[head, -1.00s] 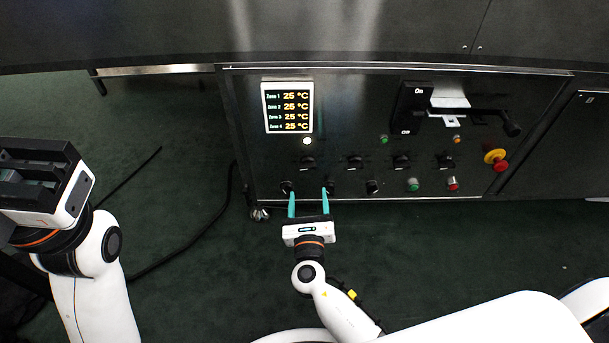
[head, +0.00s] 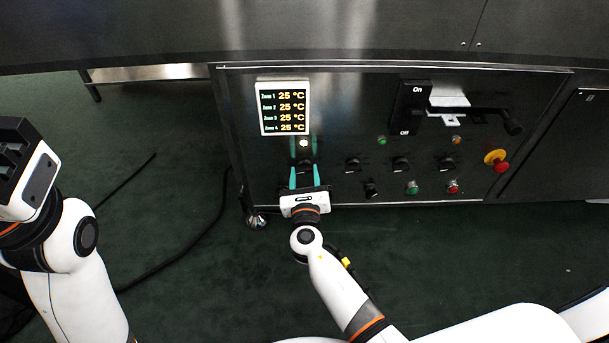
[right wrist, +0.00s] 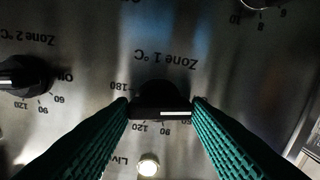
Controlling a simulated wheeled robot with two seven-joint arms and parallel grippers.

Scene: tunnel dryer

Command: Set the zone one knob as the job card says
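The zone one knob (right wrist: 158,95) is black with a white mark on the right part of its bar, in the upside-down right wrist view. Its dial shows 180, 120, 90 and 60; the Off label is hidden. My right gripper (head: 304,168) has its teal fingers on both sides of the knob bar, and they look closed on it. The display (head: 284,108) reads 25 °C for all zones. My left gripper (head: 22,165) is at the left edge, away from the panel; its fingers are unclear. No readable job card shows.
Other zone knobs (head: 352,165) sit to the right, with green (head: 412,188) and red (head: 453,187) buttons. A red emergency stop (head: 497,160) and an On/Off switch with a lever (head: 511,124) are farther right. A cable lies on the floor.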

